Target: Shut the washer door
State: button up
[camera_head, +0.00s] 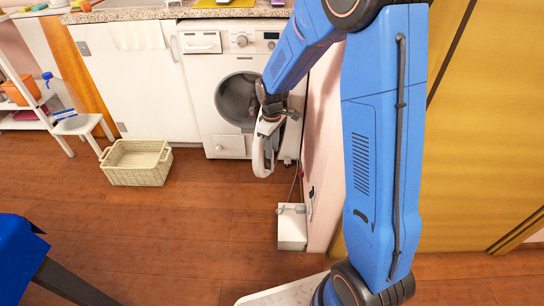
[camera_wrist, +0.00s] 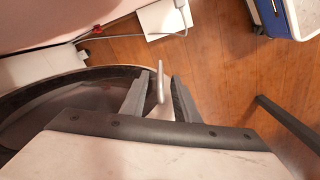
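The white washer (camera_head: 202,73) stands under the counter with its round drum opening (camera_head: 238,97) uncovered. Its door (camera_head: 259,160) is swung out toward me and seen nearly edge-on. My gripper (camera_head: 269,118) is at the upper part of the door and hides some of it. In the wrist view, the two dark fingers of my gripper (camera_wrist: 162,92) are apart, one on each side of a thin pale bar (camera_wrist: 160,70), which looks like the door's handle or edge. I cannot tell whether they touch it. A dark round rim (camera_wrist: 60,92), apparently the door's, lies to the left.
A cream basket (camera_head: 137,163) stands on the floor left of the washer. A small white box (camera_head: 292,228) with a cord is on the floor by the pink wall edge (camera_head: 321,150). A white stool (camera_head: 77,124) is farther left. The middle floor is clear.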

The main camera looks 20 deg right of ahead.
send_over(272, 170)
jog(key=shift+w+d+f, duration=0.1)
jog(key=shift+w+f, duration=0.05)
jog(key=shift+f, duration=0.9)
jog(key=shift+w+f, duration=0.15)
jog(key=shift+f, duration=0.9)
grip_shut()
